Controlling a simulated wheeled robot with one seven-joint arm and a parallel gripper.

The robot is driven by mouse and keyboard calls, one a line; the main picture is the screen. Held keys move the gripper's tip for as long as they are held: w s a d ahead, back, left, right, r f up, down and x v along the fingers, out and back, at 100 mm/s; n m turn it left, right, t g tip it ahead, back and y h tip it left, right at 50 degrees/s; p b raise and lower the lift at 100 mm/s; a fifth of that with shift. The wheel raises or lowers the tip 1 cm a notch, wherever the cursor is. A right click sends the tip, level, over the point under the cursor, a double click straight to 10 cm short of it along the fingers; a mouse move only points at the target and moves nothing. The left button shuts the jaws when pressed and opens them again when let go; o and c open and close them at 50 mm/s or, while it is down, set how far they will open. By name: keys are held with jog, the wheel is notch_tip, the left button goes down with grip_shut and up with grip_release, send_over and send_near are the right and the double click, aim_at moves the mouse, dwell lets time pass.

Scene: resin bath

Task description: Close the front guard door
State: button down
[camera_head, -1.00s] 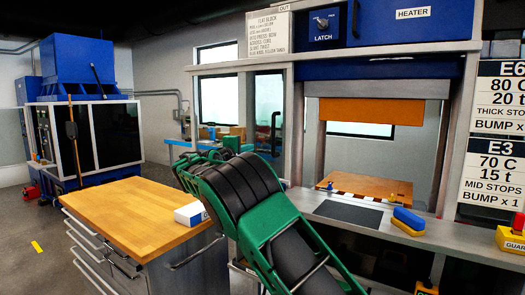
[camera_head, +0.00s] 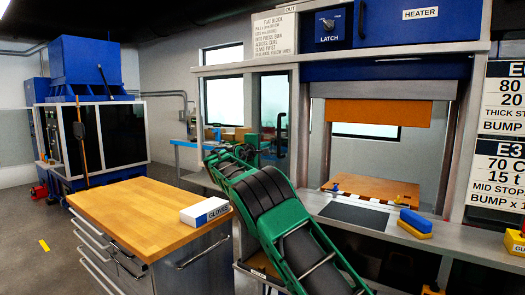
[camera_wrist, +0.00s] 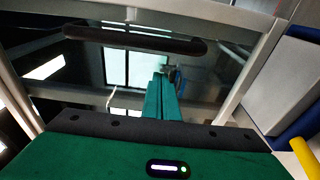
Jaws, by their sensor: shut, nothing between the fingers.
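The press opening (camera_head: 361,164) is uncovered at the front, with an orange block (camera_head: 379,112) hanging inside. A grey crossbar (camera_head: 383,90) spans its top; I cannot tell whether this is the edge of a raised front guard door. In the wrist view, a clear panel (camera_wrist: 215,65) in a pale frame has a dark bar handle (camera_wrist: 135,41) across it. My gripper (camera_wrist: 160,80) is shut and empty, pointing toward the panel below the handle in the picture. I cannot tell whether it touches. In the head view my green arm hides much of its surroundings.
A wooden-topped drawer cabinet (camera_head: 133,211) stands at left with a white gloves box (camera_head: 204,211) on it. A blue and yellow block (camera_head: 414,223) lies on the press ledge (camera_head: 312,201). A blue machine (camera_head: 90,75) stands at the back left.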

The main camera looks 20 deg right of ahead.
jog(key=shift+s+d, duration=0.45)
jog(key=shift+s, duration=0.3)
jog(key=shift+s+d, duration=0.4)
jog(key=shift+s, duration=0.35)
